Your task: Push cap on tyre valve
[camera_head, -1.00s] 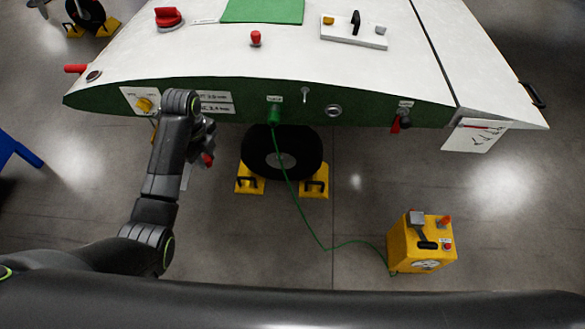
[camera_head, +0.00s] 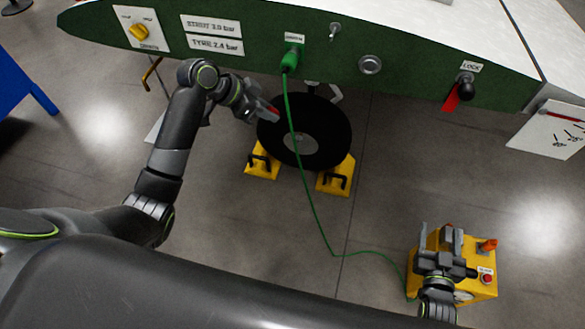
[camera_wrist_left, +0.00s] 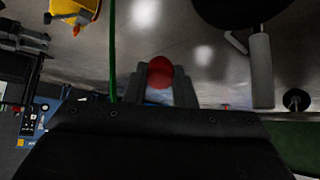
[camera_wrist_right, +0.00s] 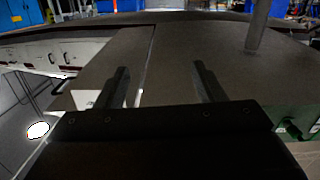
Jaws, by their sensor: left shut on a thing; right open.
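The tyre (camera_head: 335,130) is a black wheel under the green-sided white wing, standing between yellow chocks. My left gripper (camera_head: 262,109) is shut on a red cap (camera_head: 272,114), just left of the tyre's upper part in the head view. In the left wrist view the red cap (camera_wrist_left: 159,75) sits between the two grey fingers; the dark tyre (camera_wrist_left: 238,10) is at the top right. I cannot make out the valve. My right gripper (camera_head: 440,243) is open and empty, in front of the yellow box in the head view. Its spread fingers show in the right wrist view (camera_wrist_right: 162,88).
Yellow chocks (camera_head: 263,164) flank the tyre. The wing edge (camera_head: 250,40) lies above my left gripper. Floor left of the tyre is clear.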

